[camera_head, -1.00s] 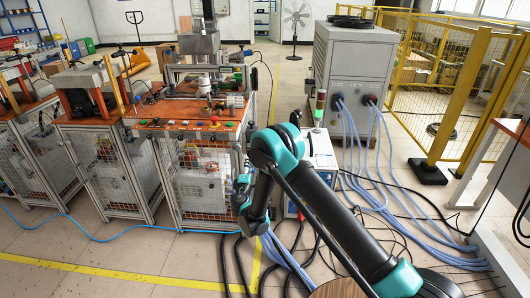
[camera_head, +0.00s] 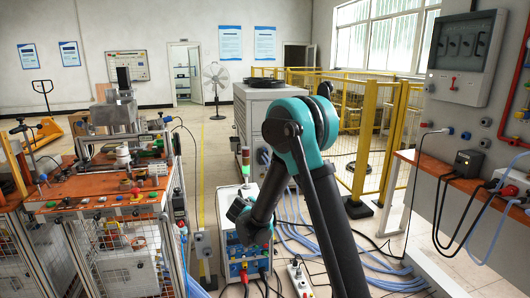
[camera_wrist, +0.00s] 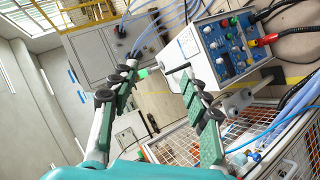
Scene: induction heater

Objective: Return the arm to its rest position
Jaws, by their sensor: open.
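My arm (camera_head: 325,210) shows in the head view as a black and teal chain, with its elbow raised at the middle and its forearm reaching down and left. The forearm's end is in front of the white control box (camera_head: 240,250); the fingers cannot be made out there. In the wrist view my gripper (camera_wrist: 160,72) has its two green and black fingers spread wide, with nothing between them. The control box (camera_wrist: 220,52) lies beyond the right finger in that view, apart from it as far as I can tell.
An orange-topped workbench (camera_head: 100,195) with a wire-mesh front stands at left. A grey chiller (camera_head: 265,125) is behind my arm. Yellow fencing (camera_head: 395,140) and a wall bench (camera_head: 440,172) stand at right. Blue hoses (camera_head: 365,275) and black cables lie on the floor.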

